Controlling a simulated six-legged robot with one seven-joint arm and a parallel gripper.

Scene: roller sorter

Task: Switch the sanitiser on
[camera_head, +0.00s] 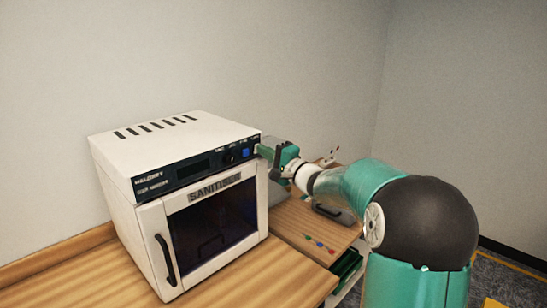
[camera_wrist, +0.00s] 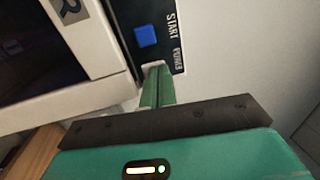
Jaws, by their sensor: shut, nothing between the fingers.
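The sanitiser (camera_head: 160,150) is a white box with a dark glass door and a black control panel (camera_head: 195,168) along its top front. The panel has a round dark knob (camera_head: 229,158) and a blue button (camera_head: 245,153). In the wrist view the blue button (camera_wrist: 145,36) sits beside the word START, with a smaller label, apparently POWER, near the panel's end. My gripper (camera_head: 262,150) is shut and empty, its tips at the panel's right end. In the wrist view its green fingers (camera_wrist: 155,75) cover the spot beside the POWER label. I cannot tell whether they touch it.
The sanitiser stands on a wooden counter (camera_head: 275,278), its door closed, with a black handle (camera_head: 165,260). To its right is a lower wooden surface (camera_head: 312,225) with small coloured knobs or buttons. A plain wall is behind. Open floor shows at the far right.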

